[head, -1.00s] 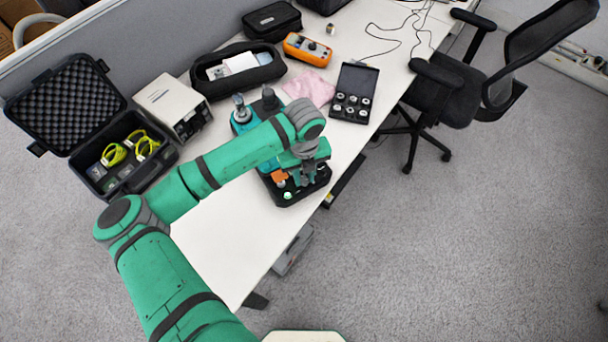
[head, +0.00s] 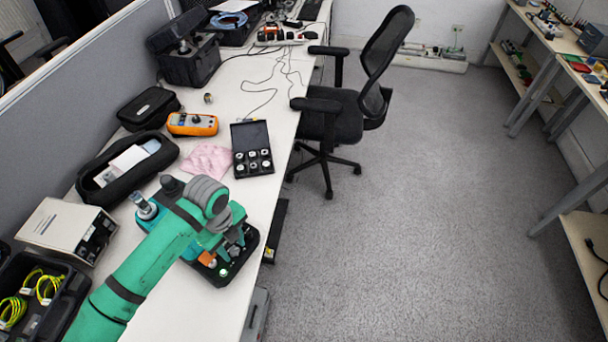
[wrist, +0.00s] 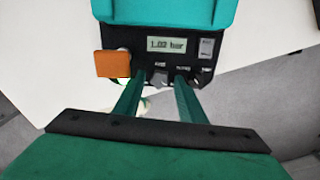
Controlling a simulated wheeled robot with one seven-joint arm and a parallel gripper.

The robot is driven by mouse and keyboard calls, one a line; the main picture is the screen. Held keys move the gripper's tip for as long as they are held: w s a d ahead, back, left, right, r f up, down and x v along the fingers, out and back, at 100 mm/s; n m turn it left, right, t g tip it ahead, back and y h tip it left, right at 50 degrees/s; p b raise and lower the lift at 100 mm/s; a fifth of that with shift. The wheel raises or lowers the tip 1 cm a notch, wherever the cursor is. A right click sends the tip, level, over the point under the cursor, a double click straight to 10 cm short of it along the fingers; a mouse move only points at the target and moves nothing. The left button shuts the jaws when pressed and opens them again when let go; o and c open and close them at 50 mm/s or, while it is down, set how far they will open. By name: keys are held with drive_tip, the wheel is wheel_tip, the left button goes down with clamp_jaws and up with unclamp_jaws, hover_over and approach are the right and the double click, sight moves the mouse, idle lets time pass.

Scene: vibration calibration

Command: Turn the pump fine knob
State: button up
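The pump is a teal device on a black base (head: 240,264) on the white table, largely covered by my arm in the head view. In the wrist view its black panel (wrist: 123,38) has a display (wrist: 166,45) reading about 1.00 bar. An orange block (wrist: 113,64) sits at the panel's left. Small dark knobs are along its near edge, with labels too blurred to read. My gripper (wrist: 157,82) is open, its fingers apart at that edge. One dark knob (wrist: 159,78) shows between the fingertips; contact cannot be told. Another knob (wrist: 199,77) is by the right finger.
A black case of round fittings (head: 241,172), a pink cloth (head: 207,160) and an orange meter (head: 192,124) lie behind the pump. A white box instrument (head: 62,228) stands left. An office chair (head: 345,112) stands at the table's right side.

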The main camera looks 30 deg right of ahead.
sight(236, 249)
drive_tip(key=n, duration=0.3)
drive_tip(key=shift+s+n, duration=0.1)
drive_tip(key=shift+n, duration=0.3)
drive_tip(key=n, duration=0.2)
drive_tip(key=shift+n, duration=0.4)
drive_tip(key=n, duration=0.9)
drive_tip(key=shift+n, duration=0.3)
drive_tip(key=n, duration=0.6)
wheel_tip(236, 249, up, 11)
drive_tip(key=d+r+t+h, duration=0.1)
drive_tip(key=d+r+h, duration=0.1)
drive_tip(key=d, duration=0.6)
drive_tip(key=w+d+r+m+t+h, duration=0.1)
drive_tip(key=d+h, duration=0.3)
drive_tip(key=d, duration=0.5)
drive_tip(key=w+d+r+t+h, duration=0.1)
drive_tip(key=d+r+h, duration=0.1)
drive_tip(key=d, duration=0.6)
drive_tip(key=shift+w+d+r+m+h, duration=0.15)
drive_tip(key=shift+r+m+h, duration=0.15)
drive_tip(key=shift+h, duration=0.1)
